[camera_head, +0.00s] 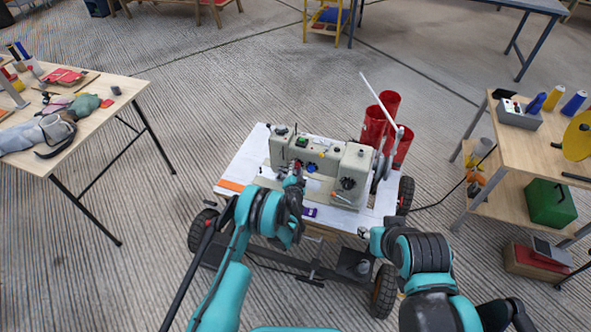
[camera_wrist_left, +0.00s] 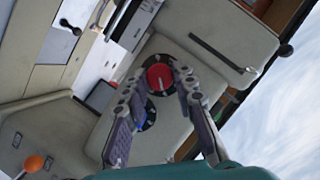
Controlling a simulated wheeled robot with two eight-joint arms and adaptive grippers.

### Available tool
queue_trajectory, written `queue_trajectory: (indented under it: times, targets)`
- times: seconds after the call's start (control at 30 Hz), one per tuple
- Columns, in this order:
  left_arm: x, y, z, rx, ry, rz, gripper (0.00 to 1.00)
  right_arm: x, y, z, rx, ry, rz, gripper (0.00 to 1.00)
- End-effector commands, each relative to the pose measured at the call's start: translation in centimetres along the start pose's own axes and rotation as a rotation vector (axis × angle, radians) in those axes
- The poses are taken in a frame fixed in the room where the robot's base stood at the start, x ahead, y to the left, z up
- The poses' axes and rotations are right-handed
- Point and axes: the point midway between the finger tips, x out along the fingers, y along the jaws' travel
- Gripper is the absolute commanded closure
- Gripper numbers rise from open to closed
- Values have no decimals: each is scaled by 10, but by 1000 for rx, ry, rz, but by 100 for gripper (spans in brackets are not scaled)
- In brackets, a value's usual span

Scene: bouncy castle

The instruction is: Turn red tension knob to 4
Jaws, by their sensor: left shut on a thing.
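A cream sewing machine (camera_head: 325,165) stands on a white-topped cart (camera_head: 243,166). In the left wrist view the red tension knob (camera_wrist_left: 159,77) sits on a black dial on the machine's face. My left gripper (camera_wrist_left: 160,72) has its fingertips on both sides of the red knob and is shut on it. A white line shows on the knob; the dial's numbers are too small to read. A second dial with a blue part (camera_wrist_left: 146,117) lies just below it, between the fingers. In the head view my left gripper (camera_head: 297,172) covers the red knob. My right arm is in front of the cart, its fingers not clearly seen.
Red cylinders (camera_head: 375,125) stand behind the machine's right end. A wooden table (camera_head: 112,104) with cloth and spools is at the left. A workbench (camera_head: 480,140) with a green box (camera_head: 550,204) is at the right. Open floor surrounds the cart.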

Motion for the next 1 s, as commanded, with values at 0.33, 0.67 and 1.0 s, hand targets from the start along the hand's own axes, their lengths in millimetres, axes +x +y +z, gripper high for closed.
queue_trajectory:
  times: [0.33, 0.67, 1.0]
  targets:
    - [0, 0, -1, 3, 3, -1, 100, 0, 0, 0, 0, 0, 0, 60]
    - [0, 0, -1, 3, 1, -1, 53, 0, 0, 0, 0, 0, 0, 60]
    - [-9, -23, -22, 3, 1, -1, 53, 0, 0, 0, 0, 0, 0, 60]
